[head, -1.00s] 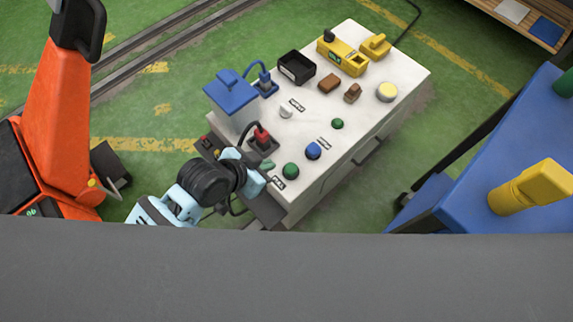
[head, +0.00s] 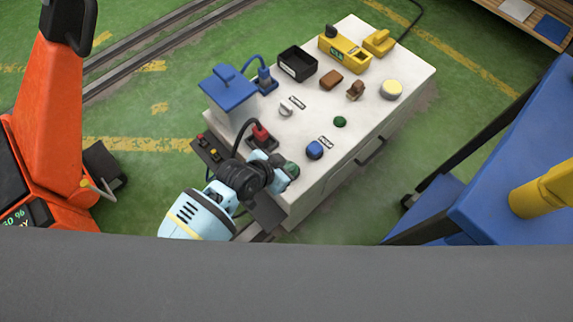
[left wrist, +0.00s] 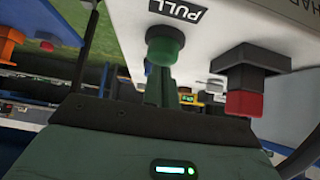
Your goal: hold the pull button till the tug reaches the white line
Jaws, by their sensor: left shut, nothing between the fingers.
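The green pull button (head: 292,169) is at the near end of the white console top (head: 350,95), partly covered by my left gripper (head: 281,179). In the left wrist view the green button (left wrist: 165,46) is beside the PULL label (left wrist: 178,10). My left gripper's green fingers (left wrist: 160,85) are shut together with nothing between them. Their tips are at the button, and they look to be touching it; I cannot tell how far it is pressed. My right gripper is not in view. I cannot make out the tug or the white line.
An orange machine (head: 45,120) stands at the left, a blue cart (head: 510,150) at the right. Rails (head: 150,42) run across the upper left floor.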

